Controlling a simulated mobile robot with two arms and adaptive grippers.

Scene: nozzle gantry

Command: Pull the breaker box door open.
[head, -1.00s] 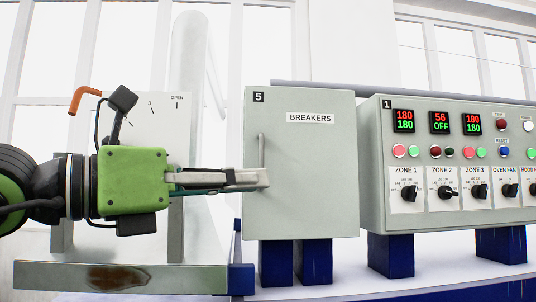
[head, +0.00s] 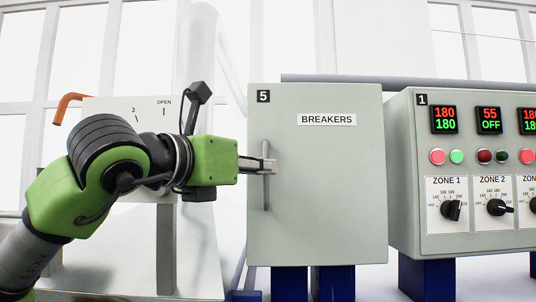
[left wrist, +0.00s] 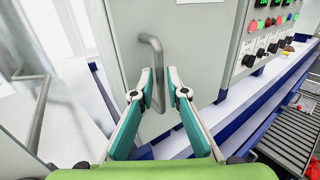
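The breaker box (head: 340,200) is a grey-green cabinet marked 5 and BREAKERS. Its front door looks shut, with no gap showing. A vertical bar handle (head: 266,195) is near the door's left edge. My left gripper (head: 268,165) is at the upper part of this handle. In the left wrist view, the handle (left wrist: 153,45) passes between the two fingertips of my left gripper (left wrist: 160,78). The fingers are apart on either side of the bar, and some space seems to show beside it. My right gripper is not in view.
A control panel (head: 470,238) marked 1, with displays, buttons and knobs, stands close to the right of the box. A pale panel (head: 105,112) with an orange lever (head: 68,104) is behind my left arm. Blue supports (head: 335,283) stand under the box.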

